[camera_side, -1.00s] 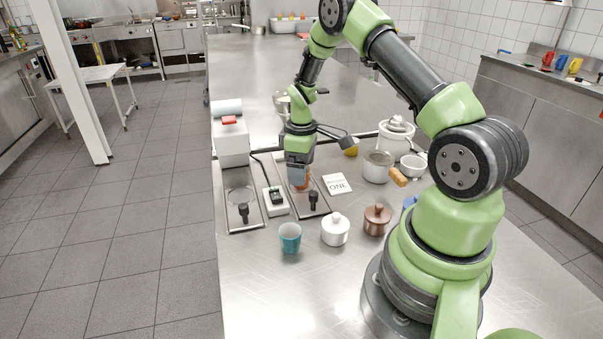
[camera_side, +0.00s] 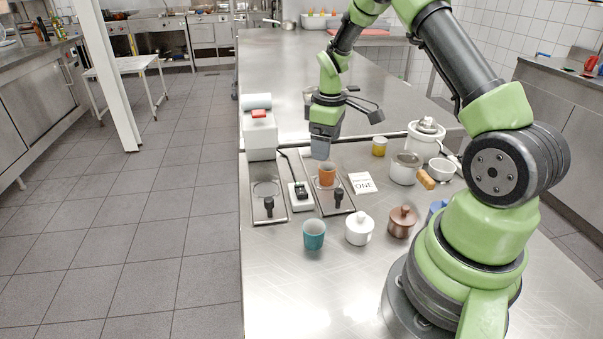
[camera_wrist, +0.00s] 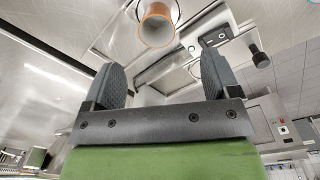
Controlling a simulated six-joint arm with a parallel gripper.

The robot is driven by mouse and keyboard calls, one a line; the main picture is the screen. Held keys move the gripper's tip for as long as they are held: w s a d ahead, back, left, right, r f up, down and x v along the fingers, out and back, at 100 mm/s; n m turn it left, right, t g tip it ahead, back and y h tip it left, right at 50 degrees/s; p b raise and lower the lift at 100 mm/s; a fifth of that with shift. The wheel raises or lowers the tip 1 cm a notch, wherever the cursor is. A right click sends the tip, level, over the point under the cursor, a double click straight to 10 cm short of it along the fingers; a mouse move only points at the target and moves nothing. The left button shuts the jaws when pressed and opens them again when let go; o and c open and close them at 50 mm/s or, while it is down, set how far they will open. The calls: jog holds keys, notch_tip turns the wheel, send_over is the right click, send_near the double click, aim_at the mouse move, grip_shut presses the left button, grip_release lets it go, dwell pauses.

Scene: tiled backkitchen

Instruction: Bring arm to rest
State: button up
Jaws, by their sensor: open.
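My gripper (camera_side: 321,152) hangs above the metal counter, pointing down. It is open and empty, and its two dark fingers (camera_wrist: 167,80) stand wide apart in the wrist view. An orange-brown cup (camera_side: 327,174) stands upright on the right tray just below the gripper, apart from it. The cup also shows in the wrist view (camera_wrist: 156,26) beyond the fingertips.
A teal cup (camera_side: 314,236), a white lidded pot (camera_side: 359,230) and a brown lidded pot (camera_side: 402,222) stand in front. A white canister (camera_side: 427,135), a saucepan (camera_side: 404,170) and a yellow cup (camera_side: 379,146) stand to the right. A white box (camera_side: 259,138) is left.

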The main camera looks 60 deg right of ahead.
jog(key=s+a+r+m+t, duration=0.2)
jog(key=a+r, duration=0.4)
jog(key=r, duration=0.3)
jog(key=s+a+r+m+t, duration=0.2)
jog(key=s+a+r, duration=0.1)
jog(key=a+r, duration=0.4)
jog(key=s+a+r+m+t+y, duration=0.1)
jog(key=s+a+r, duration=0.1)
jog(key=s, duration=0.4)
jog(key=s+a+r+m+t+y, duration=0.1)
jog(key=s+a+r, duration=0.2)
jog(key=s+a, duration=0.2)
jog(key=shift+s+a+m+t, duration=0.2)
jog(key=shift+s+m+t, duration=0.2)
jog(key=shift+s, duration=0.1)
